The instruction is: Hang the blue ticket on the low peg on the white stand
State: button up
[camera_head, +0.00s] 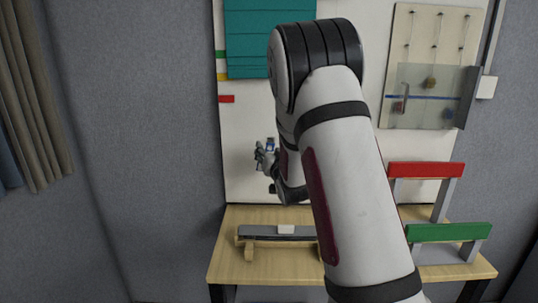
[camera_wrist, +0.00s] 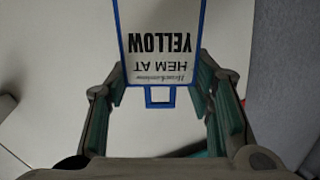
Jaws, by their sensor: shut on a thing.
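The blue ticket (camera_wrist: 162,38) is a white card with a blue frame and a small blue loop at its lower edge in the wrist view. Its printing, "HEM AT YELLOW", appears upside down. My gripper (camera_wrist: 160,85) is shut on the ticket, with a finger at each side edge. In the head view my gripper (camera_head: 265,158) is in front of the white back panel, above the table, with a small blue patch at it. I cannot make out a low peg or a white stand in either view; my arm hides part of the scene.
The wooden table (camera_head: 228,268) carries a grey bar on a wooden support (camera_head: 248,246). To the right are a red-topped frame (camera_head: 426,170) and a green-topped frame (camera_head: 449,232). A teal cloth (camera_head: 262,40) and a board with hanging items (camera_head: 400,60) are behind.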

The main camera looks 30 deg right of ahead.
jog(key=shift+w+d+f+b, duration=0.25)
jog(key=shift+w+d+b, duration=0.3)
jog(key=shift+w, duration=0.35)
jog(key=shift+w+d+f+b, duration=0.2)
jog(key=shift+w+d+b, duration=0.1)
jog(key=shift+w+d, duration=0.45)
jog(key=shift+w+a, duration=0.1)
jog(key=shift+w, duration=0.05)
jog(key=o, duration=0.8)
